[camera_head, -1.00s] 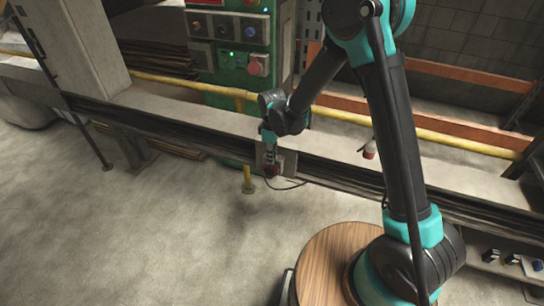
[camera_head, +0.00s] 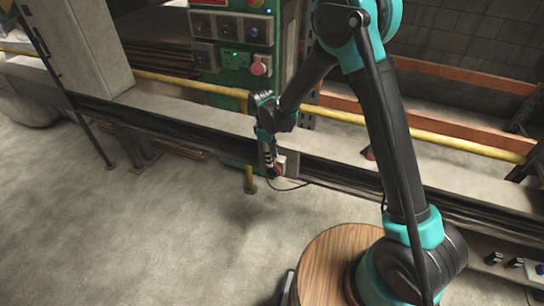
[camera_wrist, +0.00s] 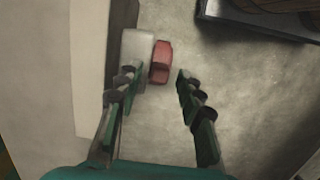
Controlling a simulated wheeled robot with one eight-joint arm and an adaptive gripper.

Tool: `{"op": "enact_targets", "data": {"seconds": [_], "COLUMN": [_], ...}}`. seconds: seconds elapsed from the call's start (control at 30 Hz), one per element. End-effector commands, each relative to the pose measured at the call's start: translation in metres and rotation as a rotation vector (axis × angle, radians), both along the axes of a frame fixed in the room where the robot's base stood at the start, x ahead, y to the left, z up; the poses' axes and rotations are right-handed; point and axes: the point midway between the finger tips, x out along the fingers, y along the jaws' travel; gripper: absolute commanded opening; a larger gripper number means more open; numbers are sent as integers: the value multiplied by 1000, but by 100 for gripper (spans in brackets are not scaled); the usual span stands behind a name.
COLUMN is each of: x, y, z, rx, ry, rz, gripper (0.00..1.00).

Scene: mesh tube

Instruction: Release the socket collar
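The red socket collar (camera_head: 277,169) sits at the pale grey socket box (camera_head: 292,161) on the side of the long rail. In the wrist view the collar (camera_wrist: 161,62) is just beyond my fingertips, between their lines, with the grey box (camera_wrist: 137,46) to its left. My gripper (camera_wrist: 157,80) is open, its green-padded fingers apart on either side with bare floor showing between them. In the head view my gripper (camera_head: 269,160) points down close to the collar's left and partly covers it. Whether a finger touches the collar cannot be told.
A thin dark cable (camera_head: 292,187) hangs below the socket. A green control panel (camera_head: 238,76) with a red button stands behind. The floor in front is open.

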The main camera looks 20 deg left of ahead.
Motion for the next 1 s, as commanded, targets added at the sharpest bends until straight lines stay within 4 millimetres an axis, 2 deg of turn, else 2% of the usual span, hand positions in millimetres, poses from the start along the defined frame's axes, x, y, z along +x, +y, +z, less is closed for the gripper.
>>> {"op": "enact_targets", "data": {"seconds": [0.23,0.37,0.47,0.8,1.0], "x": [0,0,0,0,1], "y": [0,1,3,12,16], "z": [1,10,24,91,113], "rx": [0,0,0,0,0], "ry": [0,0,0,0,0], "rz": [0,0,0,1,1], "gripper": [38,38,38,38,38]}}
